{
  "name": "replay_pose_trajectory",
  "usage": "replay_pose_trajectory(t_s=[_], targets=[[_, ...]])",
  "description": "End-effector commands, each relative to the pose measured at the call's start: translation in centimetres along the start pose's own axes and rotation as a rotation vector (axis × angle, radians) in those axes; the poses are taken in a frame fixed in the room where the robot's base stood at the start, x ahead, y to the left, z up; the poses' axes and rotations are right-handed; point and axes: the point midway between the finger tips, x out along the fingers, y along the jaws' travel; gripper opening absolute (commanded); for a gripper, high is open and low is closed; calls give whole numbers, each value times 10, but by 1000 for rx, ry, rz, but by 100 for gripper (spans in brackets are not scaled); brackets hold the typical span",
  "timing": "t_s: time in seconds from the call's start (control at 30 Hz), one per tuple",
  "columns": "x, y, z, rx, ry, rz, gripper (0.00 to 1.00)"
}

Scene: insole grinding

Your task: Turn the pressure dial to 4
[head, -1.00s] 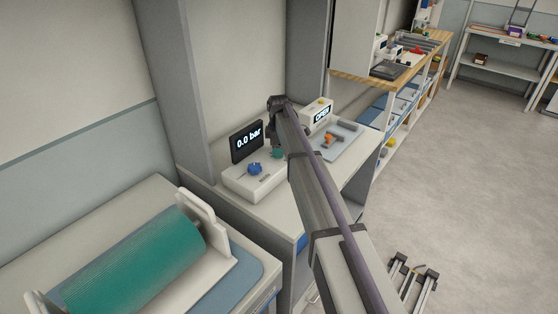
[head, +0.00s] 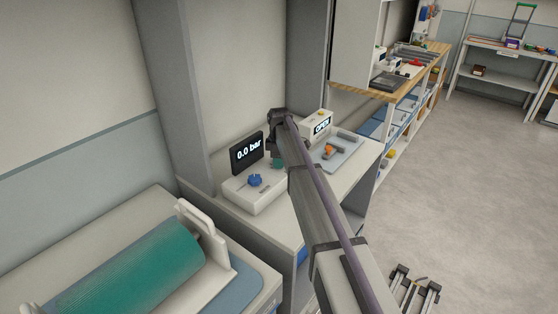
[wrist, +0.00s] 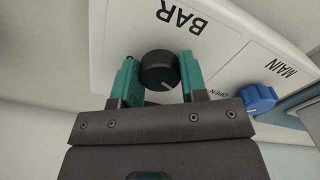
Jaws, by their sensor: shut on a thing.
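The pressure dial (wrist: 158,70) is a round black knob with a pale pointer line, on a white panel marked BAR in the wrist view. My gripper (wrist: 158,78) has its two green fingers on either side of it, shut on it. In the head view my gripper (head: 277,163) is at the right part of the white control box (head: 262,200) and hides the dial. The dark display (head: 247,153) behind reads 0.0 bar. The dial's scale numbers cannot be made out.
A blue knob (wrist: 259,98) marked MAIN and OPEN sits beside the dial; it also shows in the head view (head: 254,180). A box with an OPEN display (head: 321,126) and a tray (head: 340,152) stand to the right. A green roller (head: 135,270) is at the lower left.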

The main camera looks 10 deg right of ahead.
Motion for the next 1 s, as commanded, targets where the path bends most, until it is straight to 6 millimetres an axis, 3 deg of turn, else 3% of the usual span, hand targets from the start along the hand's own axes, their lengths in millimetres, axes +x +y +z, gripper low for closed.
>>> replay_pose_trajectory(t_s=[0.37,1.0], targets=[[0,0,0,161,0,0,16],[0,0,0,751,0,0,16]])
